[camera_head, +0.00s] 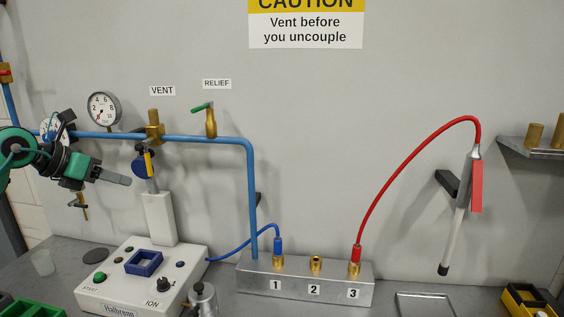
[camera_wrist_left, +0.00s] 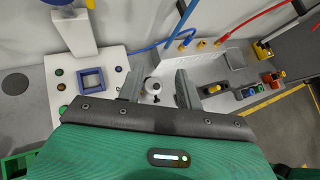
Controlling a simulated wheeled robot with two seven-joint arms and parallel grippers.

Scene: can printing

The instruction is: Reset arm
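My left gripper (camera_head: 118,179) is raised in front of the wall at the left of the head view, with its fingers pointing right. In the left wrist view the two fingers of my left gripper (camera_wrist_left: 158,90) stand apart with nothing held between them. A small grey metal object with a round top (camera_wrist_left: 152,86) shows beyond the gap, lower down on the bench. It is also at the bottom edge of the head view (camera_head: 203,298), partly cut off. My right gripper does not show in either view.
A blue pipe (camera_head: 200,139) with a gauge (camera_head: 104,108) and valves runs along the wall near my left arm. Below are a white control box (camera_head: 125,272) and a numbered metal block (camera_head: 325,283). A red hose (camera_head: 400,167) reaches a wall-hung tool (camera_head: 476,187). A shelf (camera_head: 525,147) is at right.

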